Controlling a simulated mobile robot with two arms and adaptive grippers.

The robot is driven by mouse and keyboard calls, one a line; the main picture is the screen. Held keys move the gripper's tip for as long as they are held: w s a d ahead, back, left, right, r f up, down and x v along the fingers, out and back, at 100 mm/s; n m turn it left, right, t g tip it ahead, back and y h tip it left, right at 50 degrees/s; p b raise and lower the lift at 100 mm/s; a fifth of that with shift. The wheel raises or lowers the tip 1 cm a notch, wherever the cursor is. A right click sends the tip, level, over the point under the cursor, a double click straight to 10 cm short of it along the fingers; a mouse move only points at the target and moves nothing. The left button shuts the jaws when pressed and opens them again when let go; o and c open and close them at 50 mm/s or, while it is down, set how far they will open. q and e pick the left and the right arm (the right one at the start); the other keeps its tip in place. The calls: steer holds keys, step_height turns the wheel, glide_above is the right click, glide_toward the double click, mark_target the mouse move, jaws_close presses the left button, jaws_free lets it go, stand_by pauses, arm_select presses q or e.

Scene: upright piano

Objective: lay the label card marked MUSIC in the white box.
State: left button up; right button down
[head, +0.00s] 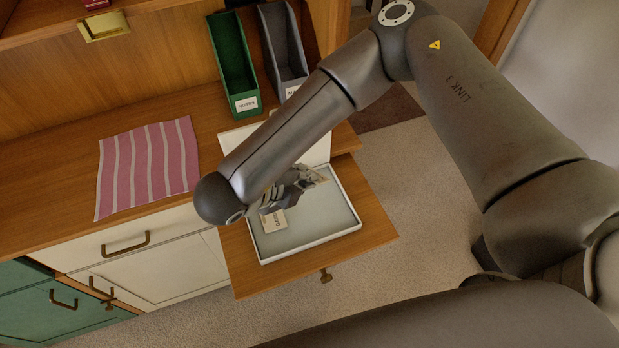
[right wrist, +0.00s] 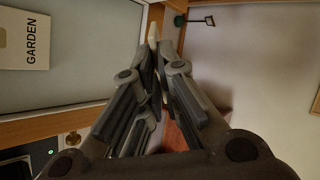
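The open white box (head: 349,229) sits on a pulled-out wooden board, its lid raised at the back. A cream card (head: 273,220) lies in it at the left; the right wrist view shows this card (right wrist: 24,42) reads GARDEN. My right gripper (head: 320,178) is over the box, pointing right. In the right wrist view its fingers (right wrist: 153,45) come together on a thin pale piece (right wrist: 153,31), seen nearly edge-on. It looks like a card; no lettering shows, so I cannot confirm MUSIC. My forearm hides part of the box. My left gripper is out of view.
Green (head: 234,62) and grey (head: 284,45) file holders with labels stand behind the box. A pink striped cloth (head: 148,168) lies on the wooden top at left. The board (head: 378,228) has a brass knob (head: 326,277). Carpet is clear at right.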

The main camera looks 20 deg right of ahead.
steer(key=shift+w+a+r+m+g+h+b, duration=0.15)
steer(key=shift+w+a+m+g+h+b, duration=0.25)
steer(key=shift+m+g, duration=0.55)
steer(key=shift+w+a+r+m+g+h+b, duration=0.2)
steer(key=shift+a+m+g+h, duration=0.4)
steer(key=shift+m, duration=0.5)
steer(key=shift+w+a+r+m+g+h+b, duration=0.1)
steer(key=shift+w+a+m+g+h+b, duration=0.25)
steer(key=shift+m+g, duration=0.65)
steer(key=shift+f, duration=0.1)
steer(key=shift+d+f+b, duration=0.45)
steer(key=shift+d+f, duration=0.1)
steer(key=shift+f, duration=0.6)
steer(key=shift+d+f+b, duration=0.4)
steer(key=shift+d+f, duration=0.15)
steer(key=shift+f, duration=0.65)
steer(key=shift+d+f+b, duration=0.45)
steer(key=shift+d+f, duration=0.1)
steer(key=shift+f, duration=0.6)
steer(key=shift+d+f+b, duration=0.25)
steer(key=shift+f+b, duration=0.4)
steer(key=shift+f, duration=0.25)
steer(key=shift+d+f+b, duration=0.2)
steer(key=shift+f+b, duration=0.45)
steer(key=shift+f, duration=0.2)
steer(key=shift+d+f+b, duration=0.25)
steer(key=shift+f+b, duration=0.4)
steer(key=shift+f, duration=0.25)
